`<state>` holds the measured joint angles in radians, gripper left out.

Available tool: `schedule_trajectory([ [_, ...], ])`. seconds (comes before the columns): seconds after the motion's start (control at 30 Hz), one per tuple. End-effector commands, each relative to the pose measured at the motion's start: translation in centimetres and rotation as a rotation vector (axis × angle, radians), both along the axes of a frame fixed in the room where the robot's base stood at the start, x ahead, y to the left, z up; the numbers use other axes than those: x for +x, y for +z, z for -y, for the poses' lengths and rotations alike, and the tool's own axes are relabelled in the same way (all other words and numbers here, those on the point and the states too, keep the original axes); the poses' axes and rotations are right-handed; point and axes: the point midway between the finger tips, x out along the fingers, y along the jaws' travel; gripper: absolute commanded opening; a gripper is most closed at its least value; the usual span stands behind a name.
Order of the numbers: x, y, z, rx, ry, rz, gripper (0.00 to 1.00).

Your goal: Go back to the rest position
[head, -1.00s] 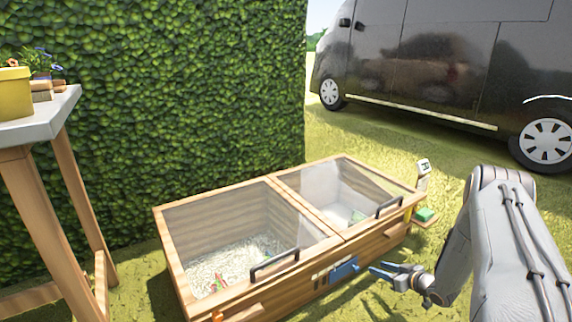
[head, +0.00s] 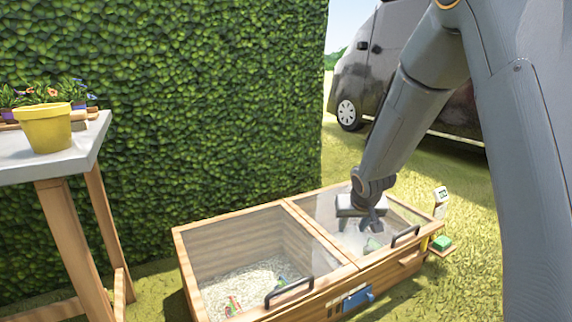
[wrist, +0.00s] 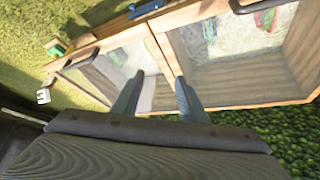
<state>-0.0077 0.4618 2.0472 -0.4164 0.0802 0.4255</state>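My gripper (head: 372,222) hangs at the end of my arm, above the right half of the wooden cold frame (head: 325,300). In the wrist view its two fingers (wrist: 158,98) stand apart with nothing between them, so it is open and empty. The fingers point toward the clear lids, and the cold frame also shows below them in the wrist view (wrist: 228,78). In the head view the fingers are small, and I cannot tell their height above the lid.
A table (head: 85,146) with a yellow pot (head: 46,128) and flowers (head: 78,90) stands at the left. A hedge (head: 210,100) rises behind. A dark van (head: 368,82) is at the back right. A green block (head: 442,242) and a small meter (head: 441,196) are at the frame's right end. Grass is clear around.

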Motion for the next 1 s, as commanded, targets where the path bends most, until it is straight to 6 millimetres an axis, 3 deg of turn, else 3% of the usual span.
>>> schedule_trajectory([
  [0.03,-2.0,1.6,-3.0,-0.005,0.036,-0.021,0.39],
  [0.2,-9.9,4.9,-10.5,-0.014,0.142,-0.120,0.39],
  [0.43,-23.1,8.0,-17.8,-0.011,0.316,-0.268,0.39],
  [0.6,-31.1,9.0,-20.1,-0.005,0.426,-0.359,0.39],
  [1.0,-42.8,9.9,-21.3,0.010,0.608,-0.492,0.39],
])
